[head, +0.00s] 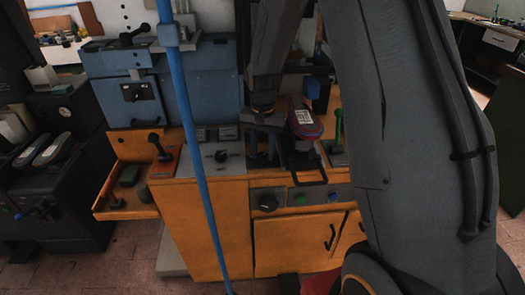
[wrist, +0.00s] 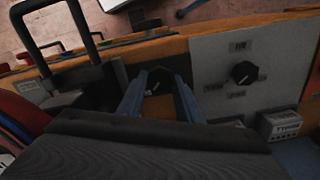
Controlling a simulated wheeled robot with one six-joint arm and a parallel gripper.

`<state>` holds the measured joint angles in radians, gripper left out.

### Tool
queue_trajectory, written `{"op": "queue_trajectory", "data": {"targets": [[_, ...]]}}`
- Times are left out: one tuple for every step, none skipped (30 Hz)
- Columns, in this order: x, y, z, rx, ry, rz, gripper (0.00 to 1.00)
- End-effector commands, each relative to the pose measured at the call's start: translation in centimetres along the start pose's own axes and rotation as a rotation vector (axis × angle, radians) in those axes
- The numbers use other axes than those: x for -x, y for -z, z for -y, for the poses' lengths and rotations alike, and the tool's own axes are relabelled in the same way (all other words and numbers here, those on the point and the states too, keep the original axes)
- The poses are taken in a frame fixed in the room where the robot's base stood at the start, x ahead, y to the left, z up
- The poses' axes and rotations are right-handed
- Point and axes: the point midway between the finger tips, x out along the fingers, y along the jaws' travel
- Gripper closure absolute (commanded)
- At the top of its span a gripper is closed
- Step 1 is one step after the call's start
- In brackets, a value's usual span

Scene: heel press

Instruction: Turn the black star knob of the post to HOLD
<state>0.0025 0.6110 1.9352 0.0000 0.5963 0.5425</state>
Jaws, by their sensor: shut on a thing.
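In the wrist view, a black knob (wrist: 159,76) with a small pale mark sits between the two blue-grey fingers of my gripper (wrist: 159,98). The fingers are on either side of it, and my gripper is shut on it. My gripper's dark palm covers the lower part of that view. In the head view, my gripper (head: 263,143) reaches down over the orange cabinet top, right of a grey plate. The knob and its post are mostly hidden there by the gripper and shadow. I cannot read any HOLD mark or tell the knob's setting.
A grey plate (head: 212,162) carries another black pointer knob (wrist: 243,72) with small labels, beside my gripper. A red-and-black device (head: 305,120) stands close on the right. A green lever (head: 338,133) is further right. A blue upright pole (head: 190,130) crosses the front.

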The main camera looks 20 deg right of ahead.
Motion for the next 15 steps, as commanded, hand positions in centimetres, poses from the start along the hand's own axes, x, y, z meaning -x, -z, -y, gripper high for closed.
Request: {"op": "queue_trajectory", "data": {"targets": [[0.21, 0.21, 0.11, -0.003, 0.003, -0.005, 0.91], [0.21, 0.22, 0.11, -0.004, 0.003, -0.005, 0.91], [0.21, 0.22, 0.11, -0.005, 0.003, -0.005, 0.91], [0.21, 0.22, 0.12, -0.005, 0.003, -0.006, 0.91], [0.21, 0.22, 0.12, -0.005, 0.003, -0.006, 0.91], [0.21, 0.23, 0.12, -0.005, 0.003, -0.006, 0.91], [0.22, 0.23, 0.12, -0.005, 0.003, -0.006, 0.91], [0.22, 0.23, 0.12, -0.004, 0.003, -0.006, 0.91], [0.22, 0.23, 0.12, -0.004, 0.003, -0.006, 0.91], [0.22, 0.23, 0.12, -0.004, 0.003, -0.006, 0.91], [0.22, 0.24, 0.12, -0.004, 0.004, -0.006, 0.91], [0.22, 0.24, 0.12, -0.004, 0.004, -0.006, 0.65], [0.22, 0.24, 0.12, -0.004, 0.004, -0.006, 0.6], [0.21, 0.23, 0.12, -0.004, 0.003, -0.006, 0.55], [0.18, 0.2, 0.11, -0.004, 0.003, -0.005, 0.49]]}}
